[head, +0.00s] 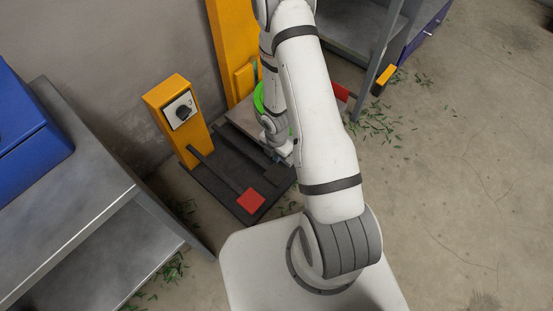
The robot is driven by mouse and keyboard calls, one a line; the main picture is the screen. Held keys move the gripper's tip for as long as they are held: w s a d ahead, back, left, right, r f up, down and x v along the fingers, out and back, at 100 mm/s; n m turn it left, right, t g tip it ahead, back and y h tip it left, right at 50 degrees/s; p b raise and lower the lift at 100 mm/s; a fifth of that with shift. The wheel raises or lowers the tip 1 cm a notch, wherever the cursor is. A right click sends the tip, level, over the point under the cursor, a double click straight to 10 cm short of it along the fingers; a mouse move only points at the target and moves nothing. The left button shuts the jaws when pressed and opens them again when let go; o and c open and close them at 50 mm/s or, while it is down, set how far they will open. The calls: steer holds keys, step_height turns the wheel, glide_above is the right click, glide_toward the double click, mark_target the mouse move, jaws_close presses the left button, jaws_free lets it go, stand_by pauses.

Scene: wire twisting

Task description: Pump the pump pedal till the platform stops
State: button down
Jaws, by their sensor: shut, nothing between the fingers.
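A red pedal pad (251,200) sits at the end of a dark lever over a black base plate (213,182), in front of a yellow control post (178,118) with a black knob. A grey platform (243,121) lies behind it, beside a tall yellow column (232,45), and is partly hidden by my arm. My gripper (284,153) points down beside the platform's front edge, to the right of and behind the red pad, apart from it. It is shut and empty; its fingertips are small and partly hidden.
A bright green ring (258,98) shows behind my arm. Another red piece (341,91) is right of my arm. A metal table (85,215) with a blue box (28,125) stands left. A shelf is at back right. Green scraps litter the floor; the right floor is mostly open.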

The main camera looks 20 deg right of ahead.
mark_target(276, 175)
step_height(276, 175, down, 12)
steer(key=b, duration=1.1)
